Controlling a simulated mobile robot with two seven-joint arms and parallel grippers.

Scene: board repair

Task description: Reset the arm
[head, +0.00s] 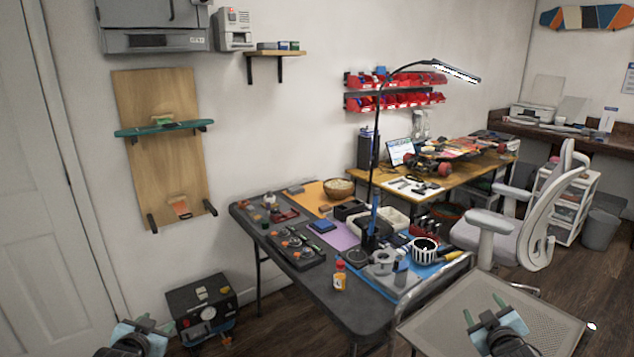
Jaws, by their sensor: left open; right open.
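My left gripper (157,325) shows at the bottom left edge of the head view, with its green-tipped fingers apart and nothing between them. It is over the floor, left of the dark work table (345,303). My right gripper (484,308) is at the bottom right, its green-tipped fingers spread and empty. It appears in front of a grey mesh surface (450,310). Neither gripper touches anything that I can see. Most of both arms lies outside the view.
The table holds a small orange bottle (340,277), a black tray (296,247), a striped round container (424,251) and a tall lamp (372,150). A grey chair (505,235) stands at right. A black box (203,308) sits on the floor at left. Open floor lies between box and table.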

